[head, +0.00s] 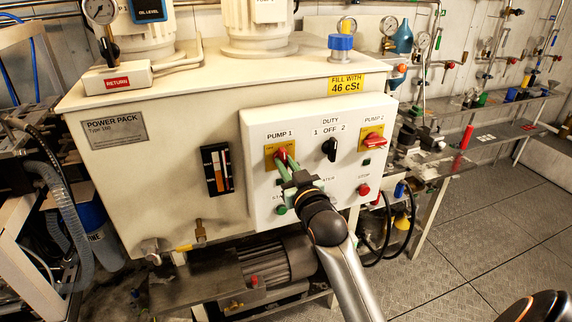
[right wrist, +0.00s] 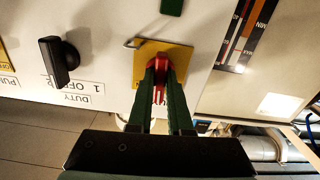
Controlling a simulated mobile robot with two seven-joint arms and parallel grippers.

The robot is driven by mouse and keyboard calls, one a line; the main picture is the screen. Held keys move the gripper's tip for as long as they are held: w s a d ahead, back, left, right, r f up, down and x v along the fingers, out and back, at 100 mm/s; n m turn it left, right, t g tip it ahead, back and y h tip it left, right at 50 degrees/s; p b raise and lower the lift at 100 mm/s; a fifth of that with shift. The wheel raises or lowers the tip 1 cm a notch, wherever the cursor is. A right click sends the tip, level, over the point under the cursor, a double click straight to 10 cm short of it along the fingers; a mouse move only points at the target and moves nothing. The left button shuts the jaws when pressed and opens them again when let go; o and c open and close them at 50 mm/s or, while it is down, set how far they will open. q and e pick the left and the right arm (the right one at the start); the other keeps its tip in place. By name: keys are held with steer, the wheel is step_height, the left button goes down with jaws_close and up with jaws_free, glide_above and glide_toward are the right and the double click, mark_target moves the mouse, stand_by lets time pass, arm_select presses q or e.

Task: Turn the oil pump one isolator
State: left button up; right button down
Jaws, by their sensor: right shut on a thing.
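The pump 1 isolator is a red rotary handle on a yellow plate (head: 270,150), at the left of the white control panel (head: 258,207) in the head view. My right gripper (head: 285,163) reaches it from the front, its green fingers shut on the red handle. In the right wrist view the picture is upside down; the fingers (right wrist: 161,85) close on both sides of the red handle (right wrist: 160,75), over the yellow plate (right wrist: 147,52). The handle's exact angle is partly hidden by the fingers. My left gripper is not in view.
The black duty switch (head: 330,149) and the red pump 2 isolator (head: 374,138) sit to the right on the same panel. A red stop button (head: 364,190) is lower right. A motor (head: 275,262) lies below the panel. The floor at right is clear.

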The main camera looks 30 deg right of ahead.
steer(key=shift+m, duration=0.5)
steer(key=c, duration=0.8)
jaws_free()
steer(key=shift+c, duration=0.2)
steer(key=b+v, duration=0.2)
steer(key=v, duration=1)
steer(key=shift+s, duration=0.3)
